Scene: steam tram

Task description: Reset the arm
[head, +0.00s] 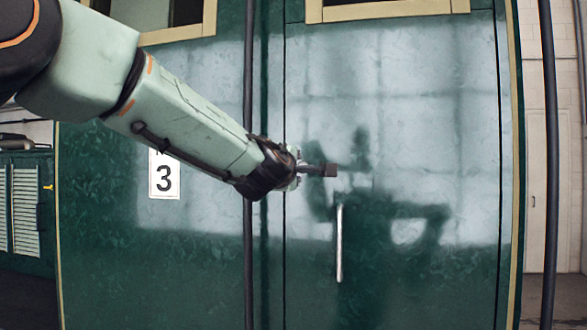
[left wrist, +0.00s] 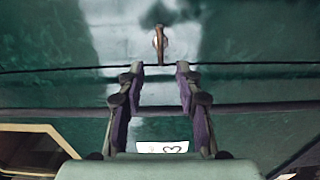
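My left arm comes in from the left in the head view. Its gripper (head: 322,170) is in front of the green door, a little above and left of the upright metal handle (head: 339,243). In the left wrist view the two fingers of this gripper (left wrist: 159,72) stand apart with nothing between them. My right gripper is not in view.
The green door (head: 420,285) fills the middle, with a dark reflection or shadow on it. A number 3 plate (head: 164,174) is on the left panel. Dark upright poles (head: 249,290) and (head: 548,150) stand beside it. A louvred green cabinet (head: 28,212) is at far left.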

